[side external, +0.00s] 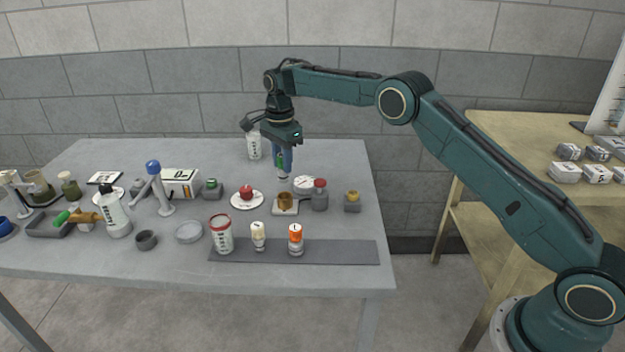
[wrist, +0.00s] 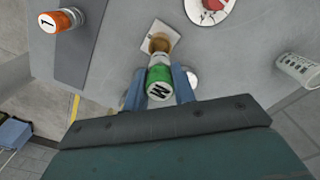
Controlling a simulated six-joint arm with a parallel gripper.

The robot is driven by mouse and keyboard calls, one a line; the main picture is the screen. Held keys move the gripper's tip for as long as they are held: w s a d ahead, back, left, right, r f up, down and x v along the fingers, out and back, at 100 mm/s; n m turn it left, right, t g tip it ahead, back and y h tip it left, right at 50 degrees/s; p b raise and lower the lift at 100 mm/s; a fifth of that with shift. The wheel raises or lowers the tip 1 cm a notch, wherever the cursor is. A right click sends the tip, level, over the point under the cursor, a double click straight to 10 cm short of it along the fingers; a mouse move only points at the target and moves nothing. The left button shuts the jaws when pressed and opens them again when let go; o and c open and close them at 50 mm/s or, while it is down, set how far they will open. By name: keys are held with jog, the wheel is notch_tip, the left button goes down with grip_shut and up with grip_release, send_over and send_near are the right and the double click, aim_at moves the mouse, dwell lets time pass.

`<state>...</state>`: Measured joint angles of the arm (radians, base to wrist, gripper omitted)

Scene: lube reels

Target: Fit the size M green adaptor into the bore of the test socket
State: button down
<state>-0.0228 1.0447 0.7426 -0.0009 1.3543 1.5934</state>
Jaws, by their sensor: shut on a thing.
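My gripper (side external: 283,162) is shut on the size M green adaptor, with its blue fingers on either side of it. In the wrist view the adaptor's green top (wrist: 159,82) with a dark M faces the camera between the fingers. The adaptor hangs roughly upright, and its pale lower end shows under the fingers in the side view. The test socket (side external: 286,204) is the brass-brown cup on a pale square base, below the adaptor. In the side view a gap separates them. In the wrist view the socket (wrist: 158,41) shows just beyond the adaptor, its bore partly hidden.

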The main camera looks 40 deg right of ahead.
aim_at(284, 180)
jog(key=shift+f, duration=3.7)
jog(key=shift+f, duration=0.15)
jog(key=c, duration=1.1)
grip_release()
jog(key=shift+c, duration=0.2)
notch_tip(284, 180, up, 11)
jog(key=shift+r, duration=0.65)
jog(key=shift+r, duration=0.1)
